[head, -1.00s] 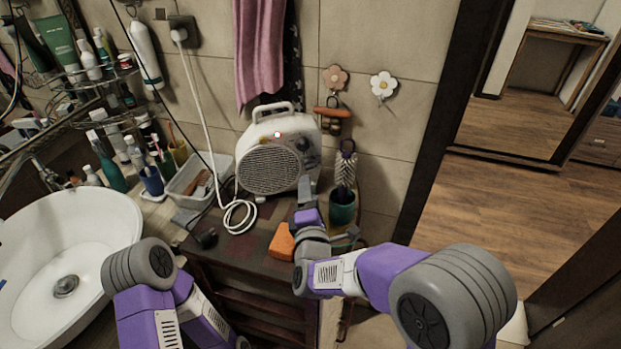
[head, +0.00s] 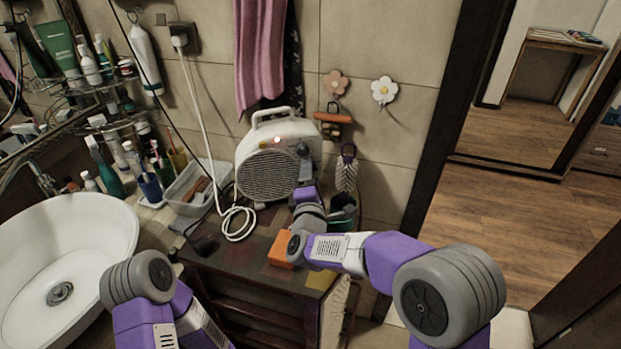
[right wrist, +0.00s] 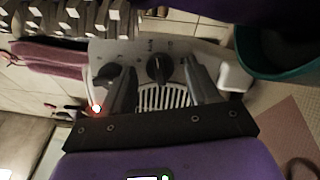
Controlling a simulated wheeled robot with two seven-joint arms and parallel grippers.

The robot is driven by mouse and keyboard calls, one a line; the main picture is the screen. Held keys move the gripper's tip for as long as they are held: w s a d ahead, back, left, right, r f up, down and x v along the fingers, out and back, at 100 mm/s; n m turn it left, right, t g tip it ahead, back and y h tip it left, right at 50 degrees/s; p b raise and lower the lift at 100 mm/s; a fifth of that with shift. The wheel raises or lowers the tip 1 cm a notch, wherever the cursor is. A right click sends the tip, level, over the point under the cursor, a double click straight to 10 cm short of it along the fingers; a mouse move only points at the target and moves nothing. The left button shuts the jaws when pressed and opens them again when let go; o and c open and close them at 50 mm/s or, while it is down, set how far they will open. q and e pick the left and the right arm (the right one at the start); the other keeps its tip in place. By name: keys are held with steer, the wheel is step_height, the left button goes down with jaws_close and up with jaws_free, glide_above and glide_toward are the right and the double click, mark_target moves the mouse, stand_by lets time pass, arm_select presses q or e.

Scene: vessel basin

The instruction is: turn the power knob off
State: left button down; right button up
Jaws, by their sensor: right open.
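I cannot read which knob is the power knob. My right gripper (right wrist: 159,76) is open, its fingers on either side of the middle knob; contact is not clear. In the head view the right gripper (head: 304,178) partly covers the panel. My left gripper is out of view.
An orange block (head: 281,249) lies on the counter (head: 250,265) before the heater. A green cup (head: 342,212) with a brush stands close to its right. A white cord (head: 205,130) loops at left, near a white tray (head: 180,195) and the basin (head: 95,240).

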steer(key=c, duration=1)
steer(key=n+p, duration=0.2)
steer(key=p, duration=0.1)
steer(key=shift+r+n, duration=0.15)
steer(key=shift+n, duration=0.25)
steer(key=shift+c, duration=0.3)
steer(key=n, duration=0.1)
steer(key=n+p, duration=0.1)
steer(key=n+t+y, duration=0.1)
steer(key=shift+d+f+n, duration=0.1)
steer(key=shift+f+n, duration=0.15)
steer(key=shift+n, duration=0.05)
steer(key=o, duration=1.1)
steer(key=shift+c, duration=0.2)
steer(key=shift+s, duration=0.1)
